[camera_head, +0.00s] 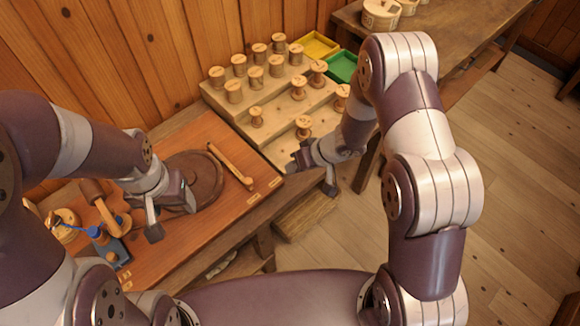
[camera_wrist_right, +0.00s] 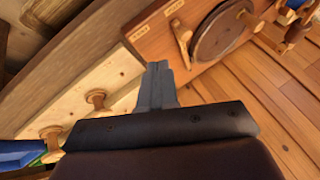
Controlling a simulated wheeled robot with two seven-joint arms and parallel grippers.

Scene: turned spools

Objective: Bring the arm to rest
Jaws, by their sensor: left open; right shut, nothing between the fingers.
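My left gripper (camera_head: 170,211) is open over the near part of the reddish-brown board, beside a round dark disc (camera_head: 194,178). Nothing shows between its fingers. My right gripper (camera_head: 317,175) hangs past the board's right end, near the front of the stepped spool rack. In the right wrist view its fingers (camera_wrist_right: 157,84) are shut together with nothing between them. Several turned wooden spools (camera_head: 256,117) stand upright on the pale rack (camera_head: 274,117). My right forearm hides part of the rack's right side.
A reddish-brown board (camera_head: 225,217) carries a wooden bar (camera_head: 231,166) and a blue tool (camera_head: 107,245). Another bench (camera_head: 465,30) stands at the back right. The floor (camera_head: 510,170) at right is clear.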

